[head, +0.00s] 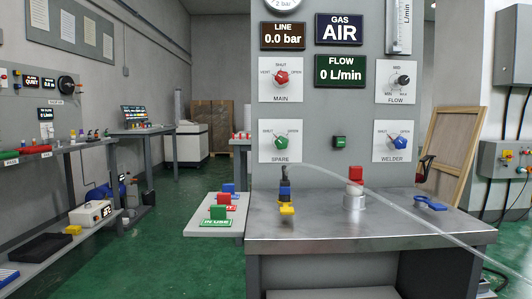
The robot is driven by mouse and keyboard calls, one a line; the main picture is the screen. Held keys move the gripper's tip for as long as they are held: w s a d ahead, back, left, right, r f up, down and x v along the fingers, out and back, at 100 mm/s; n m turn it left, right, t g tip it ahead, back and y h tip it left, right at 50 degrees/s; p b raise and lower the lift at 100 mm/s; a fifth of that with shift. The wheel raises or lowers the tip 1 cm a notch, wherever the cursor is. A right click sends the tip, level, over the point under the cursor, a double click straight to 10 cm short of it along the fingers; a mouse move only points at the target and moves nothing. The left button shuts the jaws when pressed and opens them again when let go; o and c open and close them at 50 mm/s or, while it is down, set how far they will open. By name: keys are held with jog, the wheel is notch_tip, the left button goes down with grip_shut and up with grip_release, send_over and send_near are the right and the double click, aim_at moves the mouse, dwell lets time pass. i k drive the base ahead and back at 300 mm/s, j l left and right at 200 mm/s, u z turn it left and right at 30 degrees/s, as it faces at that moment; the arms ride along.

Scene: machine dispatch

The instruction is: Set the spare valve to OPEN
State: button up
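The spare valve is a green knob (281,142) on a white plate labelled SPARE (267,157), on the grey panel in the head view. SHUT is printed at its upper left and OPEN at its upper right. The knob is too small for me to tell for sure which mark it points to. Nothing covers it. My gripper is not in view.
Nearby are the red MAIN knob (281,78), the black FLOW knob (403,80) and the blue WELDER knob (400,142). On the metal bench (320,220) below stand a black, blue and yellow item (285,190) and a red-topped fitting (355,188). A pale hose (420,215) crosses the bench.

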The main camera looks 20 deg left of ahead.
aim_at(281, 143)
jog(key=u, duration=1.1)
